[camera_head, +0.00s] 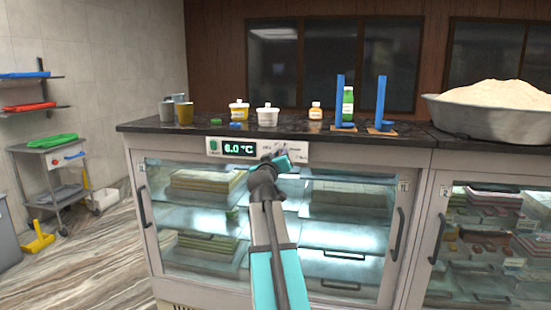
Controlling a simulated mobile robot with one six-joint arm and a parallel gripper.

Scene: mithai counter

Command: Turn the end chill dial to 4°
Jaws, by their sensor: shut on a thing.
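The white control panel (298,150) is on the upper front of the glass-fronted cabinet, just under the dark counter top. Its display (239,149) reads 6.0 °C in lit digits, with a green switch (214,146) to its left. Small markings sit on the panel right of the display. My gripper (284,154) reaches up to the panel there and is shut on the chill dial. The gripper and wrist cover the dial, so its pointer cannot be read.
The dark counter top (215,128) carries tubs, a bottle and blue stands. A large bowl (490,118) of pale powder stands at right. The cabinet has door handles (141,206) at its sides. A trolley (60,160) and a yellow floor object (38,240) stand left; floor between is clear.

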